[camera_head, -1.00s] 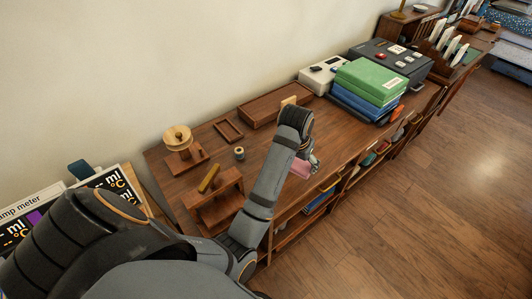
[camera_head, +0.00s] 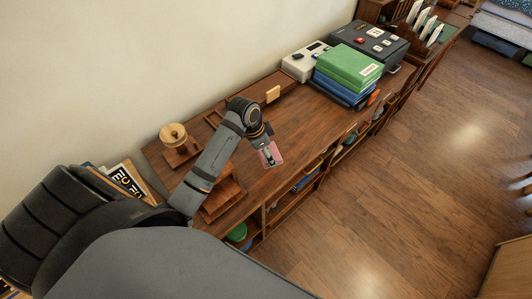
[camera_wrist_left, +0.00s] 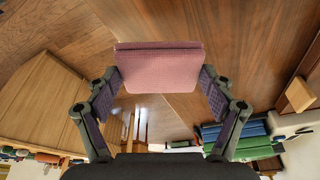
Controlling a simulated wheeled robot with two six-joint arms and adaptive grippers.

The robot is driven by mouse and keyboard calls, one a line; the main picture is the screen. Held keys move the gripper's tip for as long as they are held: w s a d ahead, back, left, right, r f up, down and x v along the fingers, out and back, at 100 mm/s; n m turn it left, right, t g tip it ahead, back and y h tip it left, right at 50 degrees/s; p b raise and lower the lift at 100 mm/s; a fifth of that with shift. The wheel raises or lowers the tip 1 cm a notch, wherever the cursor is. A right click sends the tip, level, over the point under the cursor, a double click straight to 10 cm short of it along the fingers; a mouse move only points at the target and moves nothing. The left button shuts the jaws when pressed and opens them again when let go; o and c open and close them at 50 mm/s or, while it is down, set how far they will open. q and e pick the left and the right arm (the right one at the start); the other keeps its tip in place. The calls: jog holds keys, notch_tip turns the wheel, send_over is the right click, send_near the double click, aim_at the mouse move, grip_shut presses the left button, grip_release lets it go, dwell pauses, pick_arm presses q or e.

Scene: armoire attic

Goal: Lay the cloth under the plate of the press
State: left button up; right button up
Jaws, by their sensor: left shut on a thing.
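My left gripper (camera_head: 267,146) is shut on a small pink cloth (camera_head: 271,155), held near the desk's front edge. In the left wrist view the folded pink cloth (camera_wrist_left: 160,68) lies between the fingers of my left gripper (camera_wrist_left: 160,80). The wooden press (camera_head: 224,202) seems to be the low frame at the desk's near left end. My forearm hides most of it, so its plate and the gap under it cannot be made out. The cloth is to the right of the press and apart from it. My right gripper is not in view.
A wooden spool on a stand (camera_head: 173,136) is behind the press. A long wooden box with a pale block (camera_head: 272,94) lies along the wall. A green binder (camera_head: 350,66) on blue ones and a white device (camera_head: 303,64) stand farther right. The desk (camera_head: 308,114) is bare before the binders.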

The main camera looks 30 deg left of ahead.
pick_arm(q)
jog(key=w+f, duration=0.1)
jog(key=w+a+f, duration=0.1)
jog(key=f, duration=0.1)
jog(key=w+a+f, duration=0.1)
jog(key=shift+w+f, duration=0.1)
jog(key=shift+f, duration=0.25)
jog(key=shift+w+a+f, duration=0.25)
jog(key=shift+w+f, duration=0.05)
jog(key=shift+f, duration=1.8)
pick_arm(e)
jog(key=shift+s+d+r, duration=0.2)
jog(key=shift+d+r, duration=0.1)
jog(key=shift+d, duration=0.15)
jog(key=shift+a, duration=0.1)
pick_arm(q)
jog(key=o, duration=0.9)
jog(key=shift+f, duration=0.1)
jog(key=shift+o, duration=0.2)
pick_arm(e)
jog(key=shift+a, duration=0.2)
